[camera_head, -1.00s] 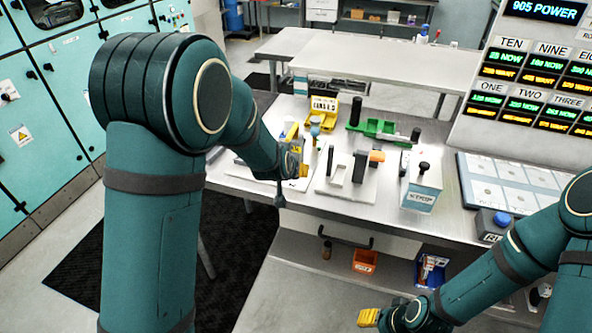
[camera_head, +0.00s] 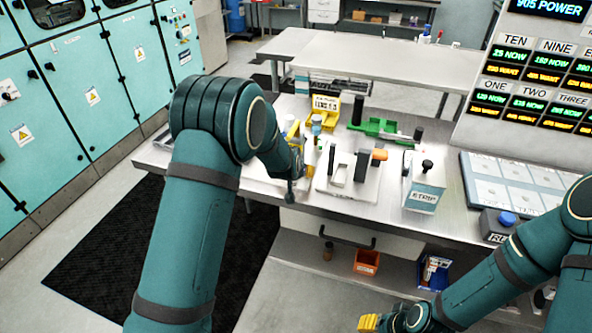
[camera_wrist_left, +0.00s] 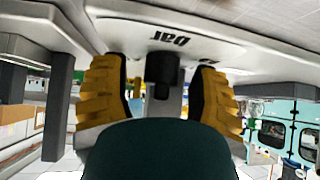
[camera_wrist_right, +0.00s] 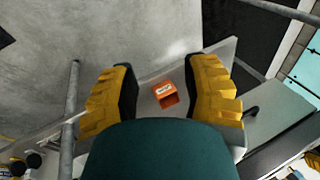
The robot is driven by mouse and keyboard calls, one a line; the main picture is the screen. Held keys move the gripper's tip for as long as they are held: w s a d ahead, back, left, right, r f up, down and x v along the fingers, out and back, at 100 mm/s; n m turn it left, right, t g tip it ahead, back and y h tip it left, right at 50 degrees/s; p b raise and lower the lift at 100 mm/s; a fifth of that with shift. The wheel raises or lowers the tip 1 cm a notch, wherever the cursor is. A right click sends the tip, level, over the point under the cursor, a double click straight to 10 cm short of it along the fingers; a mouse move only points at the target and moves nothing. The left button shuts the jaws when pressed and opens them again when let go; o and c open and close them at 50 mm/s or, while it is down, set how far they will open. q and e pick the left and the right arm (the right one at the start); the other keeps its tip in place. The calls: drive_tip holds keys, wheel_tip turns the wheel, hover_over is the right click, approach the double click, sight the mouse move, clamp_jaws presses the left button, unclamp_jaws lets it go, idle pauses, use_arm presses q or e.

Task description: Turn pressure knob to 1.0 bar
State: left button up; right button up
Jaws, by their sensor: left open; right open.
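The black pressure knob (camera_wrist_left: 161,72) shows in the left wrist view on a pale panel with upside-down "bar" lettering (camera_wrist_left: 172,38). My left gripper (camera_wrist_left: 160,90) is open, with one yellow finger on each side of the knob and a gap to both. The knob's setting cannot be read. In the head view my left gripper (camera_head: 297,168) is at the left part of the bench, and the arm hides what lies behind it. My right gripper (camera_head: 369,322) is open and empty, low in front of the bench; it also shows in the right wrist view (camera_wrist_right: 163,95).
On the bench (camera_head: 345,205) stand a yellow holder (camera_head: 324,112), a green fixture (camera_head: 380,128), a white plate with black uprights (camera_head: 345,186) and a STRIP box (camera_head: 424,188). A sloped display panel (camera_head: 535,85) is at right. An orange bin (camera_head: 367,262) sits on the lower shelf.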

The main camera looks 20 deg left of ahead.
use_arm(q)
clamp_jaws()
drive_tip(key=n+y+p, duration=0.2)
drive_tip(key=n+p, duration=0.1)
drive_tip(key=p, duration=0.2)
drive_tip(key=shift+s+g+y, duration=0.15)
drive_tip(key=shift+g+y, duration=0.15)
drive_tip(key=shift+n+y+p, duration=0.4)
drive_tip(key=shift+n+p, duration=0.1)
drive_tip(key=shift+n, duration=0.2)
drive_tip(key=shift+f, duration=0.1)
unclamp_jaws()
drive_tip(key=shift+a, duration=0.1)
